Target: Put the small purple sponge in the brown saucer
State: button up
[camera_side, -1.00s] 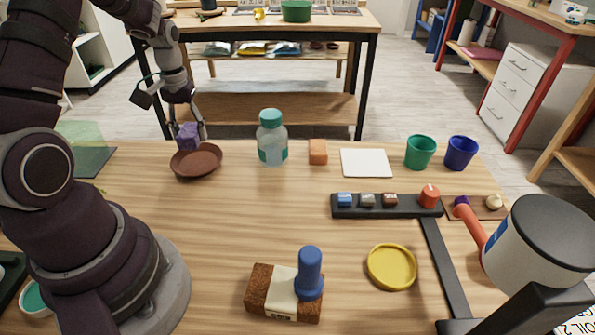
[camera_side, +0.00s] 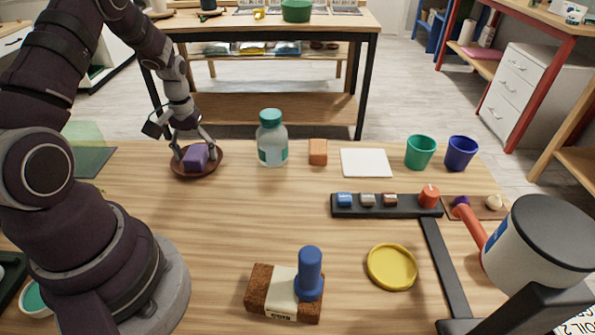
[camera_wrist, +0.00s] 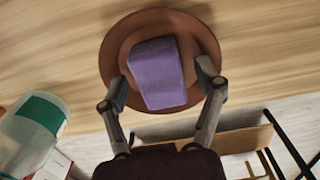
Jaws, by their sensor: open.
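The small purple sponge (camera_side: 196,157) rests in the brown saucer (camera_side: 214,170) at the left of the table's far side. In the wrist view the sponge (camera_wrist: 157,74) lies inside the saucer's rim (camera_wrist: 112,48), a little tilted. My gripper (camera_side: 194,153) is down at the saucer, with its fingers spread on either side of the sponge. In the wrist view my gripper (camera_wrist: 163,88) is open, with a gap between the right finger and the sponge; the left fingertip is very close to it.
A bottle with a teal cap (camera_side: 272,140) stands just right of the saucer, then an orange block (camera_side: 317,152) and a white square (camera_side: 366,163). The table's far edge is close behind the saucer. The wood in front of it is clear.

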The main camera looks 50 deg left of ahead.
aim_at(195, 152)
notch_tip(195, 152, up, 12)
jog(key=d+r+m+t, duration=0.35)
jog(key=d+r, duration=0.35)
jog(key=d, duration=0.3)
jog(key=s+d+r+m+t, duration=0.1)
jog(key=s+d+m+t, duration=0.1)
jog(key=s+d+m, duration=0.3)
jog(key=d, duration=0.4)
jog(key=shift+s, duration=0.2)
